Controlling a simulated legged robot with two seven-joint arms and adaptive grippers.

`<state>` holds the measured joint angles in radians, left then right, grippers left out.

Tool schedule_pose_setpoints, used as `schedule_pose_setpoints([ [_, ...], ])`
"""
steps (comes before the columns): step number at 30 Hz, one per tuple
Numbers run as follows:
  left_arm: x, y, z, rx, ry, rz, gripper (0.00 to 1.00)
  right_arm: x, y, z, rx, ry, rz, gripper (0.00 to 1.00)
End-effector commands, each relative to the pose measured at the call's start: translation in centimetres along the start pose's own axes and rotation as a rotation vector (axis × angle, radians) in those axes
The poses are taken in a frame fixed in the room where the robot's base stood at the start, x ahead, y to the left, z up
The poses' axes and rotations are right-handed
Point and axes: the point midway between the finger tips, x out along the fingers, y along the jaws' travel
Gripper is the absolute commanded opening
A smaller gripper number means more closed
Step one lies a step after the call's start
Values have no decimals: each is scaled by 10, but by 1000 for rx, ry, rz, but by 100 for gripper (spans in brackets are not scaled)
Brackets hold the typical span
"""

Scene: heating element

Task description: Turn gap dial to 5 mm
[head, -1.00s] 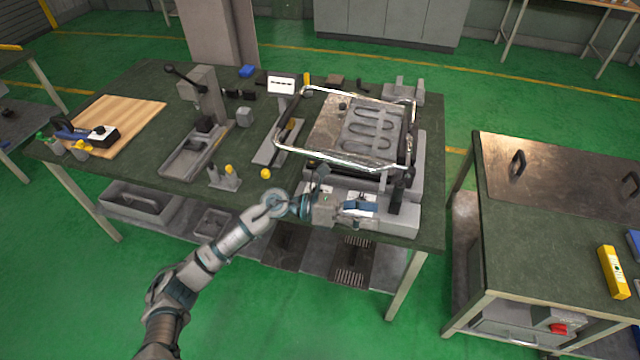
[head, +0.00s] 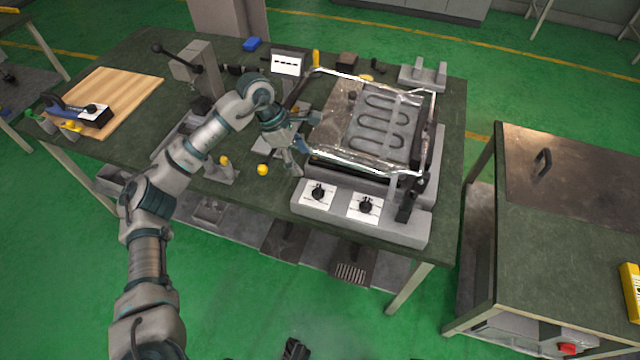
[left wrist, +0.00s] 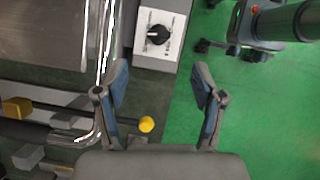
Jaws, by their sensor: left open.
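Two black dials on white plates sit on the grey front panel (head: 395,226) of the heating-element machine. The left dial (head: 318,192) and the right dial (head: 364,205) are both uncovered. The plate markings are too small to read, so I cannot tell which is the gap dial or its setting. My left gripper (head: 306,147) is open and empty, above the machine's left side, behind and left of the left dial. In the left wrist view one dial (left wrist: 157,35) lies ahead of the open fingers (left wrist: 160,76), apart from them. My right gripper is not seen.
A shiny metal frame (head: 365,170) surrounds the heating plate behind the dials. A yellow ball knob (head: 262,169) is left of the panel and shows near the fingers in the wrist view (left wrist: 146,124). A wooden board (head: 120,98) lies at the far left.

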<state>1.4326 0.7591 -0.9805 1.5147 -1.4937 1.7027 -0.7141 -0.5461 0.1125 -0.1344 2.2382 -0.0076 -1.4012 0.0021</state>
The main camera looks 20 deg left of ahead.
Motion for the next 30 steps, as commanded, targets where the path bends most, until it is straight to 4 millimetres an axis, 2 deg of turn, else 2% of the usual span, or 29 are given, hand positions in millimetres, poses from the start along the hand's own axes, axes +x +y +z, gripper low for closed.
schedule_pose_setpoints([
  [1,16,0,-2,-1,1,-5,69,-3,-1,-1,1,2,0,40],
  [6,57,-2,1,1,2,-4,69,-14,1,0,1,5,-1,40],
  [12,98,-2,6,2,4,-2,69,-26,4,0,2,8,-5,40],
  [15,113,-2,6,1,5,-1,69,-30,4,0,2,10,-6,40],
  [21,124,-1,3,1,1,0,69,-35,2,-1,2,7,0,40],
  [29,124,-1,1,1,-1,1,69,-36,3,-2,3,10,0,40],
  [30,124,-1,1,0,-1,1,59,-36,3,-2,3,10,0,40],
])
